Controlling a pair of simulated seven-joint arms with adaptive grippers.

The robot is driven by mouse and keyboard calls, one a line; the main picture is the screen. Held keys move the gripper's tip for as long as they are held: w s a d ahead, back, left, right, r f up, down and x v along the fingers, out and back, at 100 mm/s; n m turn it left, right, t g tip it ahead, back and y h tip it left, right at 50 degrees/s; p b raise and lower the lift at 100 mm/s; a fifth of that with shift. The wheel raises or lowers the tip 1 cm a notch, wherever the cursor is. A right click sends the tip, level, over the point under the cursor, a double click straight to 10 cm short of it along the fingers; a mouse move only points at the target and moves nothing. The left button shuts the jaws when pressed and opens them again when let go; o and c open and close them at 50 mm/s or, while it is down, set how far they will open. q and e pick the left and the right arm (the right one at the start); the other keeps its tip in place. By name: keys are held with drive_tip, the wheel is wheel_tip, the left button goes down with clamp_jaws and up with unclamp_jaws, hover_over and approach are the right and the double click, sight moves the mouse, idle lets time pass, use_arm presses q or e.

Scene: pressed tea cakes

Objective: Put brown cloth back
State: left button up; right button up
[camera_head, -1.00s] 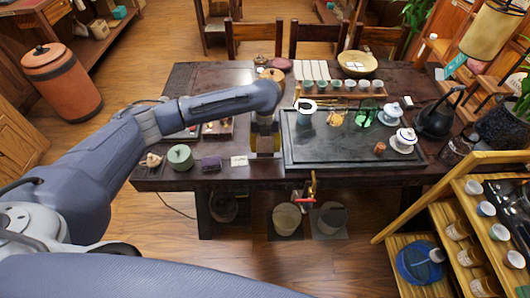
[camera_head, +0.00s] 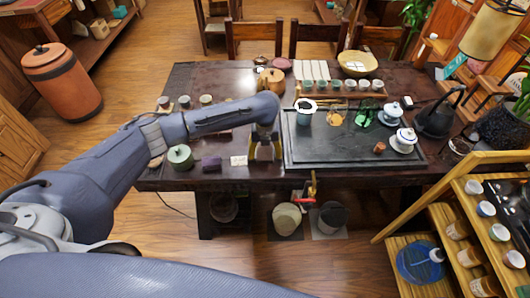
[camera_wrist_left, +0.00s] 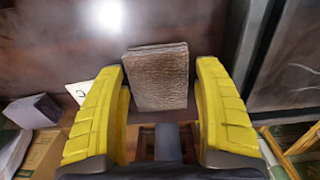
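The brown cloth (camera_wrist_left: 158,76) is a folded, textured block on the dark table (camera_wrist_left: 50,72) in the left wrist view. My left gripper (camera_wrist_left: 160,72) has its two yellow fingers on either side of the cloth. A narrow gap shows at the right finger, and the left finger is very close to the cloth's edge. In the head view my left gripper (camera_head: 265,152) points down at the front of the table, left of the dark tea tray (camera_head: 340,150). The cloth is mostly hidden there by the gripper. My right gripper is not in view.
The tray holds a gaiwan (camera_head: 403,141) and other tea ware. An orange-brown pot (camera_head: 271,79) stands behind my arm.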

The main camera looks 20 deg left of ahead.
sight(265, 152)
use_arm(q)
drive_tip(key=shift+o, duration=0.6)
drive_tip(key=shift+r, duration=0.1)
drive_tip(key=shift+r, duration=0.2)
wheel_tip(265, 152, up, 12)
drive_tip(key=shift+f, duration=0.15)
